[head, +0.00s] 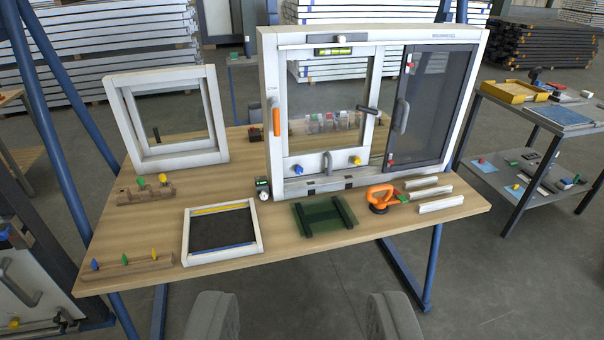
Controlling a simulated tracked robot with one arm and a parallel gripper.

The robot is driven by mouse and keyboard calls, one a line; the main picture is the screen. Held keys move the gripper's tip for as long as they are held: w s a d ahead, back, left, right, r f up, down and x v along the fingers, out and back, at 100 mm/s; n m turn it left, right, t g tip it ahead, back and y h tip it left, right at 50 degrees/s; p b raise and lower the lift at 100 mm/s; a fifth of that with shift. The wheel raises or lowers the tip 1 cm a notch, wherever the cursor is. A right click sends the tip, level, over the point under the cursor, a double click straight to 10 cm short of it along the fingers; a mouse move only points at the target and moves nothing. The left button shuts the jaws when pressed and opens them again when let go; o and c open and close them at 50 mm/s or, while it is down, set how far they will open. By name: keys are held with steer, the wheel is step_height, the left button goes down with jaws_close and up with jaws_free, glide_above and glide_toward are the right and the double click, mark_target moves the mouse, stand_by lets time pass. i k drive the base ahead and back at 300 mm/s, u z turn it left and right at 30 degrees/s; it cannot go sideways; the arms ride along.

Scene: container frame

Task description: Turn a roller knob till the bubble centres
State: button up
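A large white window frame (375,34) stands upright at the back of the wooden bench. A spirit level with a green vial (333,51) sits at the top of its left sash; the bubble is too small to place. On the sash's lower rail are a blue knob (299,180) at left and a yellow knob (355,160) at right, with a grey handle (327,162) between them. My gripper (303,318) is open and empty at the bottom edge, its two grey fingers wide apart. It is in front of the bench, well apart from the knobs.
On the bench (170,225) are a small white frame (160,162), a shallow tray (187,233), a green pad (311,220), an orange suction lifter (380,198) and white strips (440,203). Peg blocks (128,267) lie at left. A side cart (500,103) stands right.

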mark_target(298, 169)
steer(key=z, duration=0.25)
steer(key=i, duration=0.55)
steer(key=z, duration=0.45)
steer(key=i, duration=1.55)
steer(key=u, duration=0.15)
